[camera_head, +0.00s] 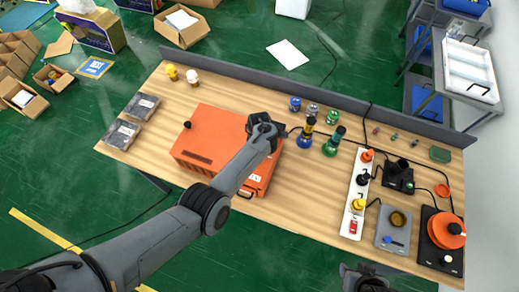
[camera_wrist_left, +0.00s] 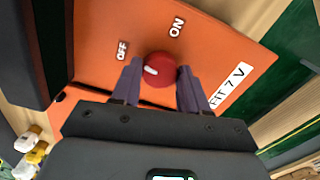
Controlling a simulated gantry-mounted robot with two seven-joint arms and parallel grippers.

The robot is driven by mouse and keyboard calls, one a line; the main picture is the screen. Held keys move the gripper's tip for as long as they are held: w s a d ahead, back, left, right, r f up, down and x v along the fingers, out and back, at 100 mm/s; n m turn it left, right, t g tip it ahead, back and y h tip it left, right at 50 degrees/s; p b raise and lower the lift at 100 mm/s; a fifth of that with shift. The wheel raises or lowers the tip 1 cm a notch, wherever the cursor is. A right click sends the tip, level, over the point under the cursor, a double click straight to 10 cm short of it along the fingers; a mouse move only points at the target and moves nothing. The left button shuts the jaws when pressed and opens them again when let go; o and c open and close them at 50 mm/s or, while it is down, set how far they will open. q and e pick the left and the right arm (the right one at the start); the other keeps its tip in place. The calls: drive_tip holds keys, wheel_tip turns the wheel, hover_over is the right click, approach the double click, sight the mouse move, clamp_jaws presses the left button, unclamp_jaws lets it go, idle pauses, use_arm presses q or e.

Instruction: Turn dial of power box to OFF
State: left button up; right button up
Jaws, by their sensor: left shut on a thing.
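The power box (camera_head: 215,135) is orange and sits on the wooden table; my left arm hides part of it in the head view. In the left wrist view its face (camera_wrist_left: 95,75) carries a round red dial (camera_wrist_left: 160,66), an OFF label (camera_wrist_left: 122,50) and an ON label (camera_wrist_left: 177,27). A white mark on the dial is at its left side, the side of OFF. My left gripper (camera_wrist_left: 160,80) is shut on the dial, one finger on each side. In the head view the left gripper (camera_head: 263,127) is over the box's right part. My right gripper (camera_head: 366,276) shows at the bottom edge, its fingers unclear.
Right of the box stand dark-necked flasks (camera_head: 307,132), (camera_head: 333,142) and small jars (camera_head: 295,104). A white strip (camera_head: 353,215) and several devices with cables fill the table's right. Dark trays (camera_head: 122,134) lie at the left. A low grey wall (camera_head: 335,102) runs along the back edge.

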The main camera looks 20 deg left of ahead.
use_arm(q)
drive_tip(key=shift+n, duration=1.1)
drive_tip(key=o, duration=1)
drive_tip(key=shift+o, duration=0.2)
wheel_tip(320, 180, up, 11)
drive_tip(key=p, duration=0.2)
drive_tip(key=shift+p, duration=0.35)
drive_tip(key=shift+f, duration=0.15)
